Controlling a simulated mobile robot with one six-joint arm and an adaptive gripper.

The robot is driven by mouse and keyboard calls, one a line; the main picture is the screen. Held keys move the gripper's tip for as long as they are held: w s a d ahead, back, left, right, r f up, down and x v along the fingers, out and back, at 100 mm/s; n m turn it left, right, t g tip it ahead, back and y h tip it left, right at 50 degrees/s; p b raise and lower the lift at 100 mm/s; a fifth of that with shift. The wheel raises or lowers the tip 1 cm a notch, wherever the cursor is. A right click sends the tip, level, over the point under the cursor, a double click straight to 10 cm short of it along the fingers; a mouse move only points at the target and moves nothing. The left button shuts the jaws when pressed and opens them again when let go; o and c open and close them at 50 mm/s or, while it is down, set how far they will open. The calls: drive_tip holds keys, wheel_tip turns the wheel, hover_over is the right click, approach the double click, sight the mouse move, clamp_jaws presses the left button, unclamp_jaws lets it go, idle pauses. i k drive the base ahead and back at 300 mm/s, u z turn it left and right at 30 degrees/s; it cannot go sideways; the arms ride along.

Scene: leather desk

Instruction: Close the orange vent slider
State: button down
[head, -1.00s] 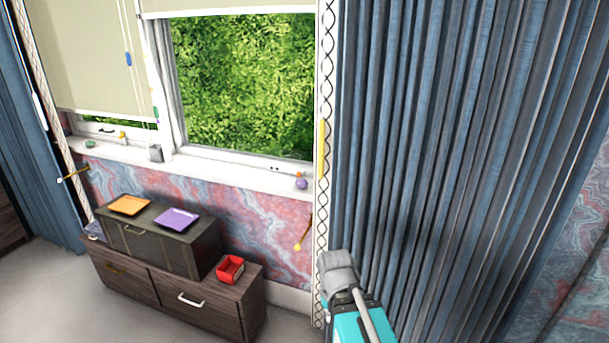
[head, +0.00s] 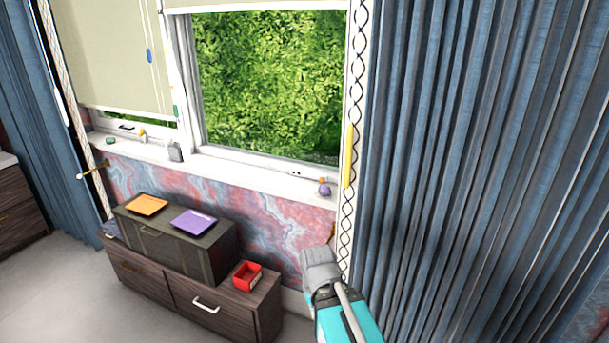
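A small orange piece (head: 322,180) shows at the right end of the window sill, just above a purple round knob (head: 324,190). It may be the vent slider, but it is too small to tell how far it is open. My gripper (head: 320,262) is low in the picture, below the sill's right end and in front of the wall beside the curtain. It appears apart from the orange piece. Its fingers are seen from behind, so their opening is hidden.
A low dark cabinet (head: 150,283) stands below the window. On it are a dark case (head: 165,246) with an orange tray (head: 147,205) and a purple tray (head: 193,220), and a red box (head: 248,276). A blue curtain (head: 480,150) fills the right. Floor is clear at left.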

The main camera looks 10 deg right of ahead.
sight(322, 179)
drive_tip(key=u, duration=0.25)
drive_tip(key=i, duration=1.45)
drive_tip(key=z, duration=0.4)
